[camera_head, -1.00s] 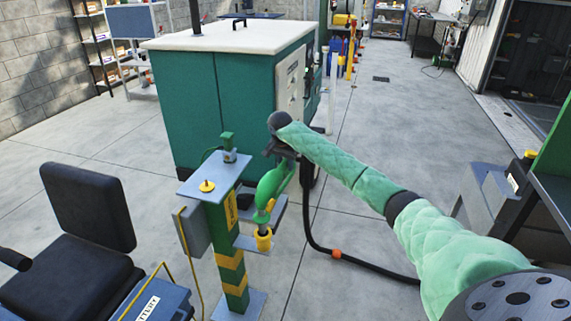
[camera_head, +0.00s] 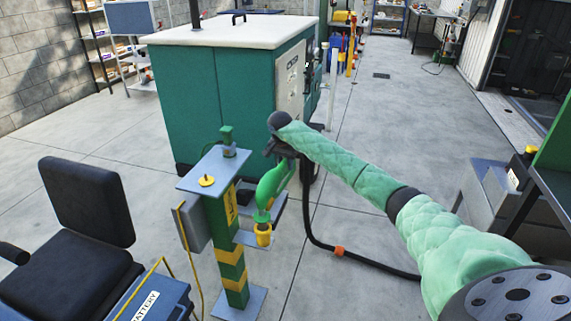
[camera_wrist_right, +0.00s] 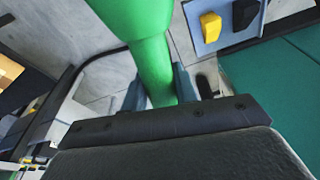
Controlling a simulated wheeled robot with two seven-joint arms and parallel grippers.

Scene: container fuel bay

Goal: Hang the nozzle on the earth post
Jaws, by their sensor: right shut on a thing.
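The green nozzle (camera_head: 272,188) hangs tip down from my right gripper (camera_head: 284,150), which is shut on its upper part. A black hose runs down from there. The earth post (camera_head: 230,262) is green with yellow bands and stands just left of the nozzle. A yellow cup-like piece (camera_head: 263,236) shows at the nozzle's lower end, beside the post's grey side bracket; how far the tip sits in it cannot be told. In the right wrist view the nozzle (camera_wrist_right: 152,52) runs between my fingers (camera_wrist_right: 158,92). My left gripper is out of view.
A large green generator cabinet (camera_head: 220,100) stands behind the post. A black chair (camera_head: 86,200) and a blue battery box (camera_head: 155,298) are at the left. The hose (camera_head: 345,257) loops over the floor at right. A grey plate with a yellow knob (camera_head: 207,180) tops the post.

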